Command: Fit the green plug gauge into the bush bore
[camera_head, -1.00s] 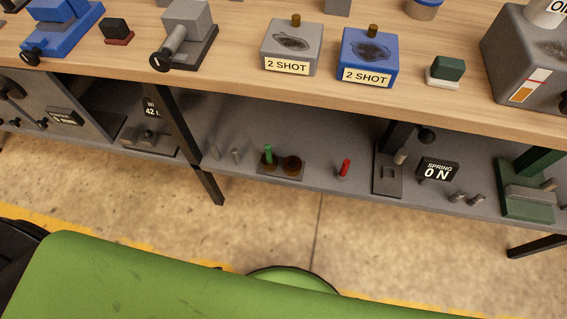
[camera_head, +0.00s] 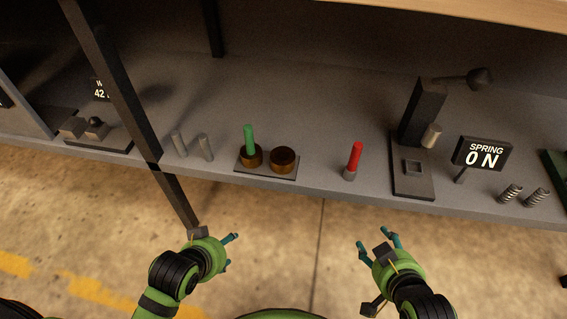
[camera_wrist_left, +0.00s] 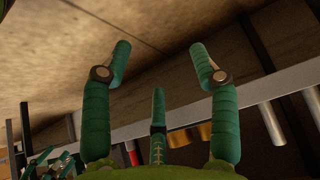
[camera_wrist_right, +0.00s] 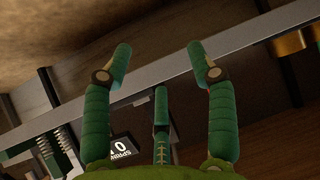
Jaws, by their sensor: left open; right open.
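The green plug gauge (camera_head: 249,137) stands upright, its lower end hidden in the left brown bush (camera_head: 252,159) on a small dark plate (camera_head: 268,173) on the lower shelf. I cannot tell how deep it sits. The right brown bush (camera_head: 283,156) beside it has a dark, empty-looking top. A red gauge (camera_head: 354,157) with a grey lower end stands to the right. My left gripper (camera_head: 230,252) is open and empty, in front of and below the shelf edge. My right gripper (camera_head: 375,239) is open and empty, further right, also short of the shelf.
Two grey pins (camera_head: 192,147) stand left of the plate, near a black table leg (camera_head: 115,80). A press fixture (camera_head: 413,165), a "SPRING 0 N" display (camera_head: 481,153) and springs (camera_head: 524,195) stand at the right. The worktop (camera_head: 480,12) overhangs the shelf.

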